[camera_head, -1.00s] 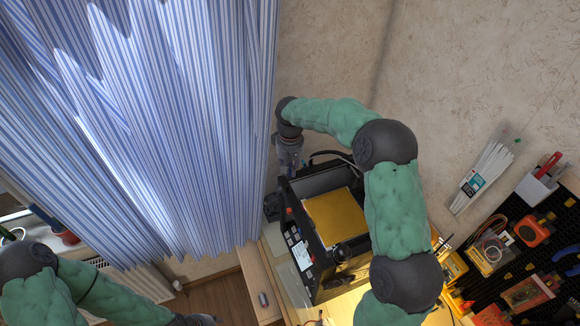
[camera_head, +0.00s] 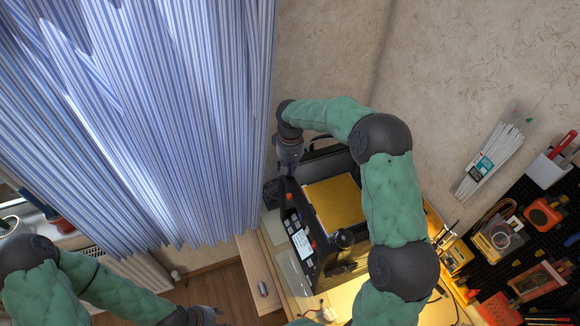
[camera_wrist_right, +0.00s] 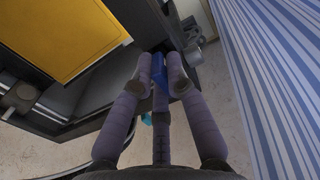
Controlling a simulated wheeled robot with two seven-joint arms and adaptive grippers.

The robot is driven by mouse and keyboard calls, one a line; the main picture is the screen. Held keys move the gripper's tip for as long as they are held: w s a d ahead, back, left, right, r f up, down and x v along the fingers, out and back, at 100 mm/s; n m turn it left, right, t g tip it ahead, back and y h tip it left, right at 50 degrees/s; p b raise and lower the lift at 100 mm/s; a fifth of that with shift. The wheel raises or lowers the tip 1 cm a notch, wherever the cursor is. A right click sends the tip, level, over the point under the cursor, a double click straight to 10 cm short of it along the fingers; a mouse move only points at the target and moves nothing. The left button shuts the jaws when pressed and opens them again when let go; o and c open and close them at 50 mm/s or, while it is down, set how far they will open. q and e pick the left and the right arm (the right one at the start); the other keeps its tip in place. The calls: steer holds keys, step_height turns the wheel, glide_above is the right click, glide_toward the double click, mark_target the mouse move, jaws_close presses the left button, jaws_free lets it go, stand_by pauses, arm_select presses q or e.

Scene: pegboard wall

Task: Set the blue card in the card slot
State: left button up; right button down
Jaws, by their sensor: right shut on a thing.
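The blue card (camera_wrist_right: 158,72) is between the fingertips of my right gripper (camera_wrist_right: 160,65), seen nearly edge-on in the right wrist view. The gripper is shut on it, and the fingers hide part of it. In the head view my right gripper (camera_head: 288,168) is at the left rear of a black machine with a yellow plate, and the card cannot be made out there. In the wrist view the fingertips are close to a dark edge of this machine. I cannot make out the card slot. My left gripper (camera_head: 208,314) is at the bottom edge, its fingers unclear.
The black machine (camera_head: 318,232) with its yellow plate (camera_head: 334,203) stands on the workbench. A striped blue curtain (camera_head: 180,120) hangs to the left. A pegboard (camera_head: 535,255) with tools is at the right. A wooden ledge (camera_head: 258,275) is in front of the curtain.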

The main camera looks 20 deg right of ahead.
steer(key=shift+s, duration=0.15)
stand_by(0.5)
steer(key=c, duration=1.2)
jaws_free()
steer(key=shift+o, duration=0.2)
step_height(320, 180, up, 12)
steer(key=shift+f, duration=0.1)
